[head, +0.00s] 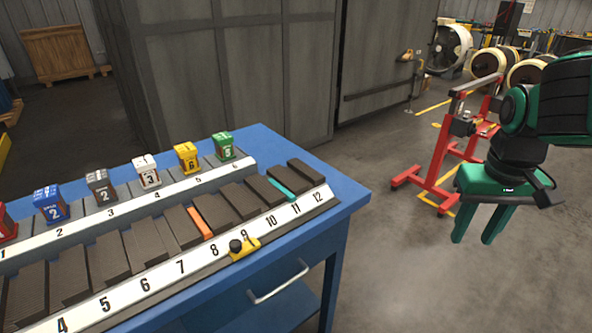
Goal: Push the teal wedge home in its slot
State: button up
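The teal wedge (283,188) shows as a narrow strip among dark ribbed wedges in the front rack, just behind the label 11. How deep it sits in its slot I cannot tell from here. My gripper (474,238) hangs at the right over open floor, clear of the table and well to the right of the wedge. Its two teal-green fingers point down and stand apart, with nothing between them.
The racks stand on a blue table (345,197). An orange wedge (201,223) sits near label 8, and a yellow clamp with a black knob (237,246) is on the front rail. Several coloured numbered blocks stand along the back rack. A red stand (440,165) is behind my gripper.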

jog(key=w+a+r+n+t, duration=0.1)
jog(key=w+a+r+n, duration=0.15)
jog(key=w+a, duration=0.35)
jog(key=n+t+y, duration=0.1)
jog(key=n+t, duration=0.2)
jog(key=n, duration=0.5)
send_near(293, 197)
jog(key=v, duration=0.3)
jog(key=shift+s+d, duration=0.15)
jog(key=shift+s, duration=0.1)
jog(key=shift+f, duration=0.15)
jog(key=shift+m, duration=0.25)
jog(key=x, duration=1)
jog(key=shift+w+f, duration=0.2)
jog(key=shift+w, duration=0.15)
grip_shut()
